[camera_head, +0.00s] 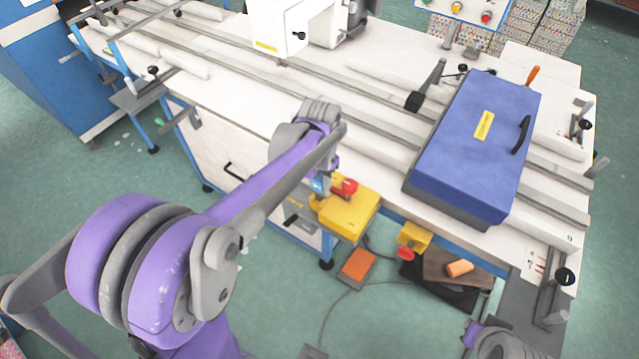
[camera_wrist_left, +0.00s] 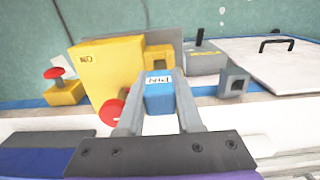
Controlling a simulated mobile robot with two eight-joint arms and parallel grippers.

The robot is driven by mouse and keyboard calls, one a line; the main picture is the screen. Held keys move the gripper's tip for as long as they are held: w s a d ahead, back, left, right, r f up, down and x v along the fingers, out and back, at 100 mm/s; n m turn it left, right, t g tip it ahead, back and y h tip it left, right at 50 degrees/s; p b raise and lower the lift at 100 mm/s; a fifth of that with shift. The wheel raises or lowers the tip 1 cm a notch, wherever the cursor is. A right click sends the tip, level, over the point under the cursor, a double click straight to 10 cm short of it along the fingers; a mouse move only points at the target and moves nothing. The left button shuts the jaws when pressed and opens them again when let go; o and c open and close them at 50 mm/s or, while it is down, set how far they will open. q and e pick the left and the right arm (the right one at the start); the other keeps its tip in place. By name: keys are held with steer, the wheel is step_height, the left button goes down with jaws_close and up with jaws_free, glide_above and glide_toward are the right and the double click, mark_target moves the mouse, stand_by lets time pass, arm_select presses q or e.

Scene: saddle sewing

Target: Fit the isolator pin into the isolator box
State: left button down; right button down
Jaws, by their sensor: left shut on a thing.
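The isolator pin (camera_wrist_left: 158,97) is a blue block with a white lettered label on top. My left gripper (camera_wrist_left: 158,112) is shut on it, one grey finger on each side. The isolator box (camera_wrist_left: 105,65) is yellow with a red knob (camera_wrist_left: 111,112) and a small yellow socket with a dark opening (camera_wrist_left: 158,58) on its right. In the wrist view the pin appears just in front of the socket; I cannot tell whether they touch. In the head view the yellow box (camera_head: 352,212) hangs at the bench's front edge, beside my left gripper (camera_head: 322,182).
A grey box (camera_wrist_left: 203,66) and a grey socket block (camera_wrist_left: 233,84) are right of the yellow box in the wrist view. A smaller yellow box with a red button (camera_wrist_left: 62,91) is to its left. A blue case (camera_head: 470,150) lies on the white bench (camera_head: 225,100).

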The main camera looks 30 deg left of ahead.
arm_select(q)
steer(key=shift+f+b, duration=0.8)
steer(key=shift+f, duration=0.55)
steer(key=c, duration=0.5)
jaws_free()
steer(key=shift+r, duration=0.1)
step_height(320, 180, up, 11)
steer(key=shift+f+p, duration=0.1)
steer(key=shift+p, duration=0.35)
steer(key=s+d+f+t, duration=0.2)
steer(key=s+d+f, duration=0.1)
steer(key=s, duration=0.4)
steer(key=s+d+f+n+t, duration=0.1)
steer(key=s+d+f+t, duration=0.2)
steer(key=s+f, duration=0.2)
steer(key=s, duration=0.3)
steer(key=shift+s+d+f, duration=0.15)
steer(key=shift+d+f, duration=0.1)
steer(key=shift+d, duration=0.15)
